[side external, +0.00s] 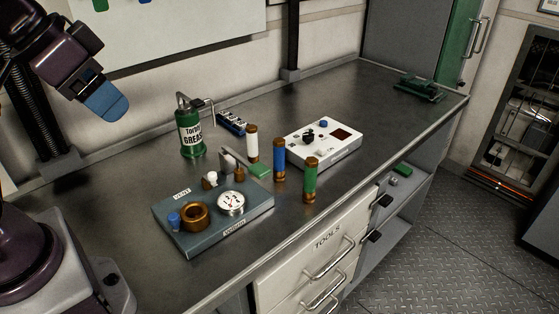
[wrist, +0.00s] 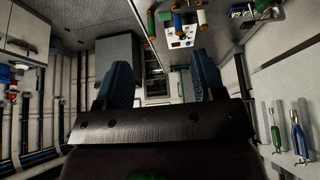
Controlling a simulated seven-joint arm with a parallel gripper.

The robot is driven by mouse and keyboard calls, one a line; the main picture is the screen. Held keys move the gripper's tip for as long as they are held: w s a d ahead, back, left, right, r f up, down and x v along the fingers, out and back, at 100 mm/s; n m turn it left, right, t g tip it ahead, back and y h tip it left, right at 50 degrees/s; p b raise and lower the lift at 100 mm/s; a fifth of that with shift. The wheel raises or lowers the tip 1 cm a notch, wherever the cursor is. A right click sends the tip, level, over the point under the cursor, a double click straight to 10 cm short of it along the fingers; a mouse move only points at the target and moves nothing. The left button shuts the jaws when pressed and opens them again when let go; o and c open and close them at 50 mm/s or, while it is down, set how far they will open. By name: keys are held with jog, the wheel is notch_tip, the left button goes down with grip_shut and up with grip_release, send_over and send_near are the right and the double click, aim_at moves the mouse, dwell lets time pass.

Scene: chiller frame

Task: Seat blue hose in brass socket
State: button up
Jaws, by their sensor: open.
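The blue hose (side external: 279,158) is a short blue cylinder with brass ends. It stands upright on the bench between a white hose (side external: 252,146) and a green hose (side external: 311,181). The brass socket (side external: 195,216) is a thick ring on a blue-grey block (side external: 243,223), with its opening facing up and looking empty. My gripper (side external: 108,106), with blue fingers, is raised at the upper left in the side view, well away from the hoses and socket. The wrist view shows its two fingers (wrist: 162,78) spread apart with nothing between them.
The block also carries a gauge (side external: 231,203), a blue knob and a handle. A grease can (side external: 191,132) stands behind it. A white control box (side external: 323,146) is just behind the hoses.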

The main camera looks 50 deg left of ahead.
jog(key=n+g+y, duration=0.2)
jog(key=n+g, duration=0.1)
jog(key=n, duration=0.6)
send_over(279, 150)
jog(key=s, duration=0.1)
notch_tip(279, 150, down, 16)
jog(key=x, duration=0.7)
jog(key=shift+s+d+f, duration=0.15)
jog(key=shift+f, duration=0.1)
jog(key=shift+x, duration=2.7)
jog(key=shift+d, duration=0.15)
jog(key=shift+c, duration=0.4)
